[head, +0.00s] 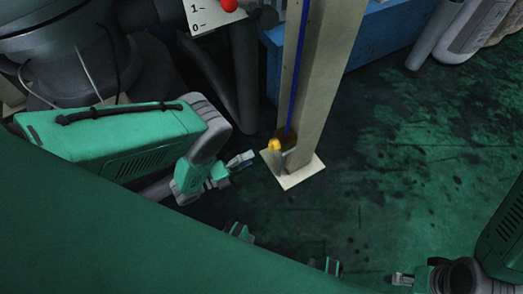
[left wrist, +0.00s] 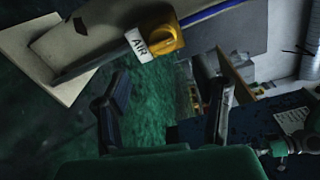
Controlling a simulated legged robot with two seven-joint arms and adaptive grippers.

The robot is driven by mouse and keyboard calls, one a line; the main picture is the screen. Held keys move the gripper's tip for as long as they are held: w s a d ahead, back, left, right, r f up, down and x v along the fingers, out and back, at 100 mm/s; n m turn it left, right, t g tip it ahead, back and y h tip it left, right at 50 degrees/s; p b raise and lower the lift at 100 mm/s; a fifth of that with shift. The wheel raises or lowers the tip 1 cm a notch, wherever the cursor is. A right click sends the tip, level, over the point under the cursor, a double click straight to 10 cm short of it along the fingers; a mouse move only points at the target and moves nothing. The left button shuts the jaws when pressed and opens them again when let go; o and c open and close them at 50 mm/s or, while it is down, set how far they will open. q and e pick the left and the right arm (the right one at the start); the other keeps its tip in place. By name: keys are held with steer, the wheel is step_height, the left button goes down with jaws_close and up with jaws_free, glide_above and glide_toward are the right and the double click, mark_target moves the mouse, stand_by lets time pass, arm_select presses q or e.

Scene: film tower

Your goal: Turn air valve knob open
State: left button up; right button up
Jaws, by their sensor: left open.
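The yellow air valve knob (head: 274,146) sits low on the beige post (head: 319,85), near its square foot plate. In the left wrist view the knob (left wrist: 160,32) is beside a white "AIR" label (left wrist: 138,45), beyond my fingertips. My left gripper (head: 241,160) is just left of the knob and apart from it. In the left wrist view its two fingers (left wrist: 166,95) are spread, with nothing between them. My right gripper (head: 402,279) is at the bottom right, far from the knob; its jaw state is unclear.
A blue line (head: 298,65) runs up the post from the knob. A blue box (head: 390,38) stands behind the post. A panel with a red ball (head: 229,5) is at the top. The dark green floor (head: 400,150) right of the post is clear.

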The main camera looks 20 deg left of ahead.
arm_select(q)
steer(key=shift+v, duration=1.7)
